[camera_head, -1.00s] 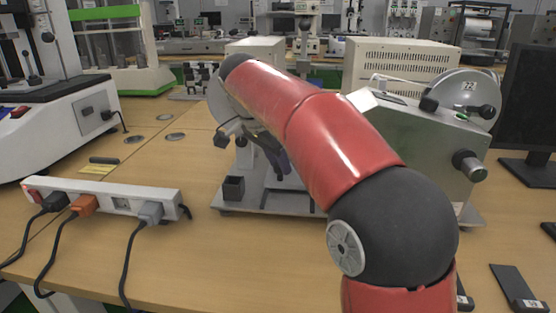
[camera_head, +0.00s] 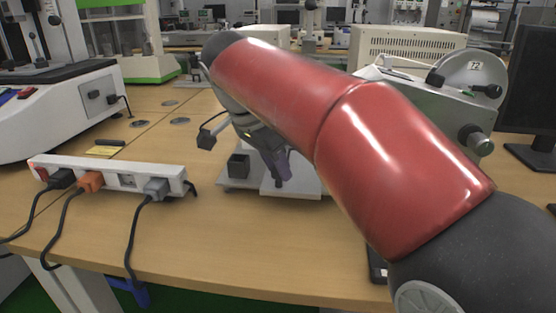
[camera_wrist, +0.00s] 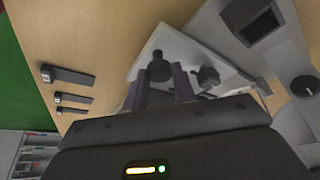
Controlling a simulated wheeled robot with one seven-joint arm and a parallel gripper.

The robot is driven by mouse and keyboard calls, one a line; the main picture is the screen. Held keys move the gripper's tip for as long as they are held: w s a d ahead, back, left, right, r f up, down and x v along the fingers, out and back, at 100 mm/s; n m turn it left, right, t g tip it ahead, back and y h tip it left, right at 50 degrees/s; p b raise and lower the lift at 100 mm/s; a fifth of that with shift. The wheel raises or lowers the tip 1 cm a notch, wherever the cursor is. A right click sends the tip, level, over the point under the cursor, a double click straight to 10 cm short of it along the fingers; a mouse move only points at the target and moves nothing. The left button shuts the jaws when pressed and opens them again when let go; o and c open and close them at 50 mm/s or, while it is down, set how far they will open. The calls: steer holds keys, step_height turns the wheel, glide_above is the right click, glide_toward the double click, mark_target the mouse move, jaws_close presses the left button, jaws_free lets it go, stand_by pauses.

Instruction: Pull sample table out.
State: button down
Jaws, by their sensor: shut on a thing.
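The sample table is a pale flat plate (camera_head: 303,185) low at the front of the grey testing machine (camera_head: 420,105). It also shows in the wrist view (camera_wrist: 178,45), with a black knob (camera_wrist: 159,66) on it. My gripper (camera_head: 281,172) has purple-grey fingers reaching down to the plate. In the wrist view, the fingers of my gripper (camera_wrist: 161,80) are on either side of the knob and shut on it. My red arm hides much of the machine and the plate's right side in the head view.
A white power strip (camera_head: 110,175) with several cables lies to the left on the wooden desk (camera_head: 230,255). A dark monitor (camera_head: 530,90) stands at the right. Several black tagged pieces (camera_wrist: 68,76) lie on the desk in the wrist view. The desk front before the plate is clear.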

steer(key=c, duration=1.2)
jaws_free()
steer(key=shift+w, duration=0.1)
steer(key=shift+o, duration=0.2)
steer(key=shift+r, duration=0.1)
steer(key=p+v, duration=0.1)
steer(key=v, duration=0.6)
steer(key=shift+r+p, duration=0.3)
steer(key=shift+p, duration=0.1)
steer(key=shift+a, duration=0.1)
